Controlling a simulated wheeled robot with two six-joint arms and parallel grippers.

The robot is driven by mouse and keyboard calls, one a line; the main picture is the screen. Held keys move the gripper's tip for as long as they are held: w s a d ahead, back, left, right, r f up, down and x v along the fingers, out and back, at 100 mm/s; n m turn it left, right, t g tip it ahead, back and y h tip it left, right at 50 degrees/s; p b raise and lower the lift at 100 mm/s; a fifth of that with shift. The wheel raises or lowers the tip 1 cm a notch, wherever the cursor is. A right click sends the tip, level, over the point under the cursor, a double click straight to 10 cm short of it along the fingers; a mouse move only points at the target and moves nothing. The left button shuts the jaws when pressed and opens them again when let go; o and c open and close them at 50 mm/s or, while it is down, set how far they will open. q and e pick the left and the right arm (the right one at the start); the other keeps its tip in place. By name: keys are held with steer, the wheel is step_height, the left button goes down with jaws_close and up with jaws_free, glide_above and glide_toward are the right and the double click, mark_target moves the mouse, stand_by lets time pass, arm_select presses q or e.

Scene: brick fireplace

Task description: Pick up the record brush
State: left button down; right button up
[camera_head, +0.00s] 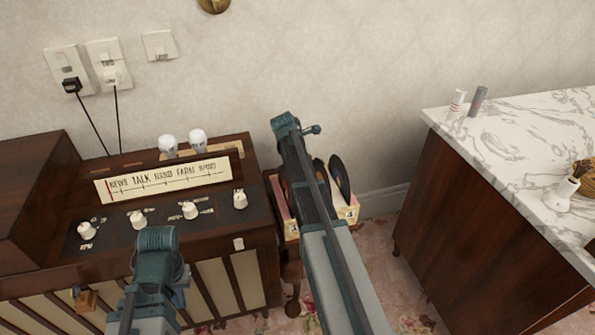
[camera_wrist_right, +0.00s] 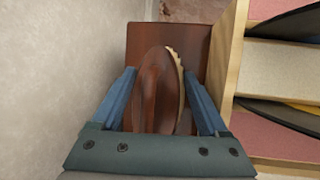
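The record brush, a dark reddish-brown oval wooden piece with a pale bristle edge, shows in the right wrist view (camera_wrist_right: 158,92). It lies over a brown wooden surface (camera_wrist_right: 195,38). My right gripper (camera_wrist_right: 160,98) is open, with one blue finger on each side of the brush. Whether either finger touches it is unclear. In the head view, my right arm reaches to the record stand and hides the brush and the right fingers. My left gripper (camera_head: 180,288) is low in front of the radio cabinet, mostly hidden by its wrist; its opening cannot be seen.
A record box (camera_head: 346,212) holding records stands close beside the brush; its wooden edge (camera_wrist_right: 228,60) is just right of my right gripper. The wall is close on the left in the wrist view. The radio cabinet (camera_head: 245,275) and a marble-topped cabinet (camera_head: 510,130) flank the stand.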

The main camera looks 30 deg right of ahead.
steer(key=c, duration=0.5)
steer(key=shift+o, duration=0.2)
steer(key=shift+r+p, duration=0.4)
jaws_close()
step_height(320, 180, up, 9)
steer(key=p, duration=0.9)
steer(key=shift+r, duration=0.15)
